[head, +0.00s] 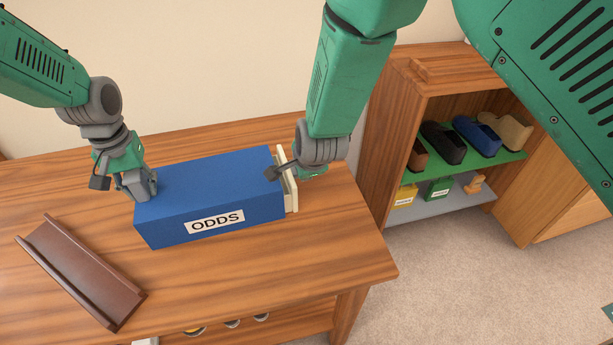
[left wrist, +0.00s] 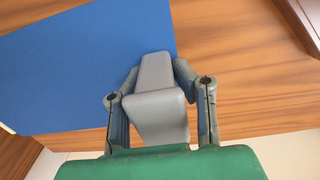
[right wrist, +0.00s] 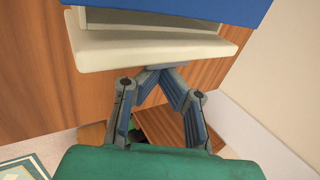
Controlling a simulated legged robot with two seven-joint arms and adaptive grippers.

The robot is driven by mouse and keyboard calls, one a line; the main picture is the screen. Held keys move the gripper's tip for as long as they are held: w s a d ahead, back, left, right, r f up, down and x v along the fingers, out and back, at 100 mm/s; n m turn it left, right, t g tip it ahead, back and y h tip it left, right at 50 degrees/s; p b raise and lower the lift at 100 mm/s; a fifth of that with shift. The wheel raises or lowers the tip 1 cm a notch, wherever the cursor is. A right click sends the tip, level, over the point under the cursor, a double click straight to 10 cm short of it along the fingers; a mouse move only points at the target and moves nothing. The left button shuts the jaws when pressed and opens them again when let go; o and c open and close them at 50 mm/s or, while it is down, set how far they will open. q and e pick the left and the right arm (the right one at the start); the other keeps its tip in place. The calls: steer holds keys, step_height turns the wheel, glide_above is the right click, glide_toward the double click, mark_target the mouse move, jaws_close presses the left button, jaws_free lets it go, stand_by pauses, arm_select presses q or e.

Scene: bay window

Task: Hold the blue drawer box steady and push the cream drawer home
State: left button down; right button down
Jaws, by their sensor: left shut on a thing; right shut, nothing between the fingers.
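The blue drawer box (head: 210,190), labelled ODDS, lies on the wooden table. The cream drawer (head: 291,190) stands out a little from its right end, with a gap behind its front. My left gripper (head: 143,187) is at the box's left end, shut on a grey grip (left wrist: 158,90) there. My right gripper (right wrist: 165,68) is shut and empty at the cream drawer's front, which also shows in the right wrist view (right wrist: 150,48). Its tips meet the front's outer edge in that view; I cannot tell whether they touch. In the head view my right arm partly covers the drawer.
A dark brown channel-shaped tray (head: 80,270) lies on the table (head: 340,255) at the front left. A wooden shelf unit (head: 385,140) with shoes and small boxes stands to the right, beyond the table's edge. The table in front of the box is clear.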

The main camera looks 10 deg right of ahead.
arm_select(q)
steer(key=shift+s+d+f, duration=0.1)
steer(key=shift+s+f, duration=0.05)
steer(key=shift+f, duration=0.05)
arm_select(e)
steer(key=shift+a, duration=1.3)
steer(key=shift+d, duration=1.4)
steer(key=shift+r, duration=0.1)
